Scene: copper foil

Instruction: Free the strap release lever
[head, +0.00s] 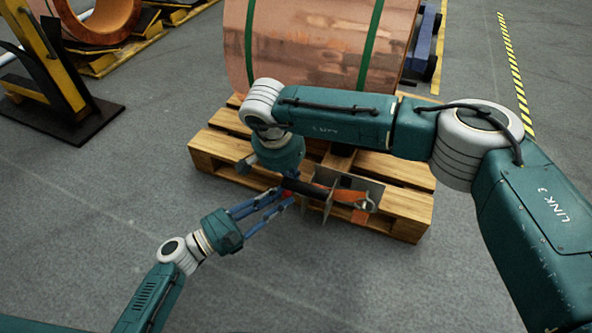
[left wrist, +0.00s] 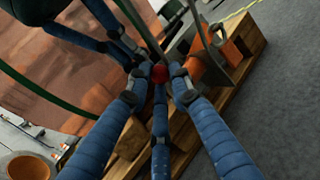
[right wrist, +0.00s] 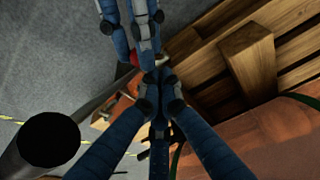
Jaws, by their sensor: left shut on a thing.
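My left gripper (head: 285,194) has its blue fingers closed around a red knob (left wrist: 160,74), at the left end of the strap tool. The tool has a thick black handle (head: 306,188), grey metal plates and an orange part (head: 355,198). It is at the front edge of the pallet. The red knob also shows in the right wrist view (right wrist: 134,58). My right gripper (right wrist: 158,90) is right beside the left one. Its fingertips are close together; whether they hold anything is unclear. In the head view its fingers are mostly hidden.
A copper coil (head: 315,45) with green straps (head: 369,45) stands on the wooden pallet (head: 400,200). A yellow and black stand (head: 60,70) is at the left. Another coil (head: 108,18) is behind it. The grey floor in front is clear.

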